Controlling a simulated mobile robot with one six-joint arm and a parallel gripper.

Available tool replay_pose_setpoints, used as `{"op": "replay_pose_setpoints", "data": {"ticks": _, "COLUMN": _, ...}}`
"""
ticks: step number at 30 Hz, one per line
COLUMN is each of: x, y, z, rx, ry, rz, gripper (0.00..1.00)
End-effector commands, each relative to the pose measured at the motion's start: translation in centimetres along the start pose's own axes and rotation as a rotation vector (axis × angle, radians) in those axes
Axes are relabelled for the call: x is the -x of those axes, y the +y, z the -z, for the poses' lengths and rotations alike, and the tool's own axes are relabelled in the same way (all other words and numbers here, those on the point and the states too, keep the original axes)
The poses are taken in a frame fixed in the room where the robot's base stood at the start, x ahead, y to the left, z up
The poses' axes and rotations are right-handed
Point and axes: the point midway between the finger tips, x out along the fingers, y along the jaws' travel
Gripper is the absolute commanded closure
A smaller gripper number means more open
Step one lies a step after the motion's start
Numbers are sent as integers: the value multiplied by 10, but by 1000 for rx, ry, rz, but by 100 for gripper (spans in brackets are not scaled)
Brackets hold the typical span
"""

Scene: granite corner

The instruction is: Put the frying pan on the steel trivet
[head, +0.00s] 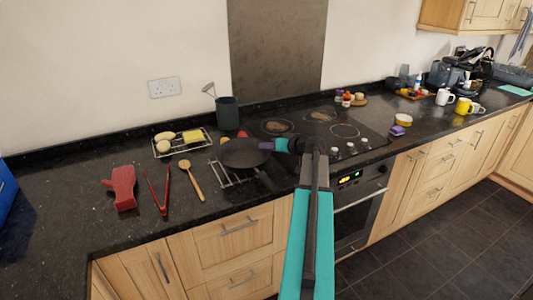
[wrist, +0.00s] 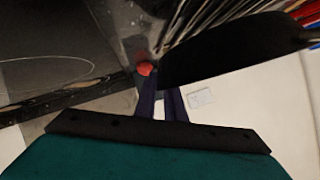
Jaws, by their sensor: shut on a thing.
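The black frying pan (head: 243,155) is over the steel trivet (head: 226,176) in the head view, its handle pointing toward the counter's front edge. The trivet's bars show at the pan's front left; the rest is hidden beneath it. I cannot tell whether the pan touches the trivet or hangs just above. My gripper (head: 266,146) comes from the right and is shut on the pan's right rim. In the wrist view the dark pan (wrist: 225,48) fills the upper right, and my gripper's purple fingers (wrist: 163,103) meet its edge.
A wire rack (head: 181,142) with food and a dark utensil pot (head: 227,111) stand behind. Red tongs (head: 157,192), a wooden brush (head: 192,182) and a red object (head: 122,189) lie left. The cooktop (head: 345,131) is at the right. A small red item (wrist: 145,69) is near the pan.

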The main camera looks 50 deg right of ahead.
Motion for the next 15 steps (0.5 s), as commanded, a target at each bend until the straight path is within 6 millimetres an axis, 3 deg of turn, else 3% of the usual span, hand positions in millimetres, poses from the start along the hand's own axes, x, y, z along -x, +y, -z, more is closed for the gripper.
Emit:
{"op": "replay_pose_setpoints", "data": {"ticks": 7, "x": 0, "y": 3, "z": -3, "rx": -4, "ry": 3, "rz": -1, "gripper": 100}}
{"op": "replay_pose_setpoints", "data": {"ticks": 15, "x": -6, "y": 20, "z": -22, "rx": -7, "ry": 6, "rz": -8, "gripper": 100}}
